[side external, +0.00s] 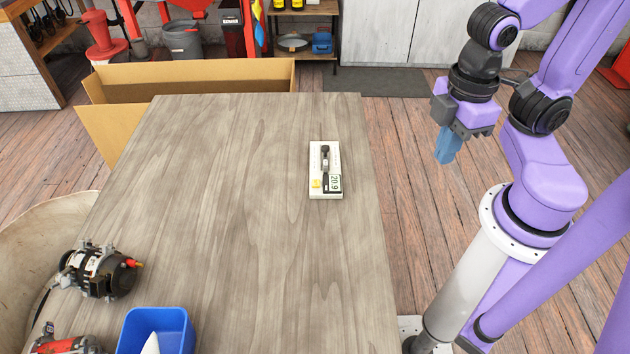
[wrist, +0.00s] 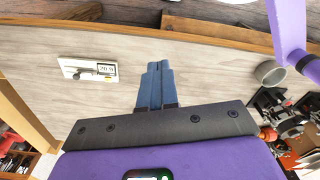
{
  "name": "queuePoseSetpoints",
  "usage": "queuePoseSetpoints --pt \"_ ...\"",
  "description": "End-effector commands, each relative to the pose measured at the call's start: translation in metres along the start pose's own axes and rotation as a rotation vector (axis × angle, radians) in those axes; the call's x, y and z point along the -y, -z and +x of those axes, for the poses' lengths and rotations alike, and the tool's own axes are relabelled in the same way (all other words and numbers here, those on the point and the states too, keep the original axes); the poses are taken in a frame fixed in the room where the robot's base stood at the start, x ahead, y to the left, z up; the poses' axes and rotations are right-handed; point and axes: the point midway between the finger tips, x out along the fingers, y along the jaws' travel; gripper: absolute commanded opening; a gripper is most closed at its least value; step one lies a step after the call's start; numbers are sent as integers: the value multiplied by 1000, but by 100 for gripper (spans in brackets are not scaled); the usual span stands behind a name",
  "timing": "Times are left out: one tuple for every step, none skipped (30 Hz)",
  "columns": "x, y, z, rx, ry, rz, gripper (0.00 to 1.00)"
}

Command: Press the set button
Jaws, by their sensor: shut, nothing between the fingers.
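A white, flat device (side external: 313,150) lies on the wooden table near its right edge. It carries a dark, elongated tool-like part (side external: 325,158), a small display (side external: 335,183) that seems to read 20.9, and a small yellow mark (side external: 316,183). I cannot tell which part is the set button. The device also shows in the wrist view (wrist: 72,66), left of my fingers, with its display (wrist: 106,69). My gripper (side external: 445,158) is shut and empty, with its blue fingers pointing down, right of the table and apart from the device. The fingers also show in the wrist view (wrist: 158,66).
The table (side external: 230,200) is clear around the device. An alternator (side external: 97,272), a red-and-metal part (side external: 62,345) and a blue bin (side external: 160,318) holding a white pointed item are at the front left. An open cardboard box (side external: 190,75) stands beyond the far edge.

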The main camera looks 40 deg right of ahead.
Motion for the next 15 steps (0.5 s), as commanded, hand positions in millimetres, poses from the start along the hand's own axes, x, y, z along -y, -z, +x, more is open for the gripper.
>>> queuePoseSetpoints --pt "0 1 1 -2 1 6 0" --pt "0 2 1 -5 2 12 0" --pt "-1 5 3 -10 4 25 0" --pt "-1 8 4 -18 6 39 0" --pt "-2 11 6 -26 9 57 0" --pt "-3 17 9 -41 14 87 0" --pt "-5 22 12 -56 17 112 0" --pt "-6 28 15 -71 21 143 0" --pt "-9 37 20 -93 27 188 0" --pt "-11 44 23 -113 31 226 0" --pt "-14 50 27 -133 36 264 0" --pt "-19 60 32 -160 41 316 0" --pt "-22 66 36 -180 45 357 0" --pt "-26 73 40 -200 49 396 0" --pt "-31 81 45 -228 52 449 0"
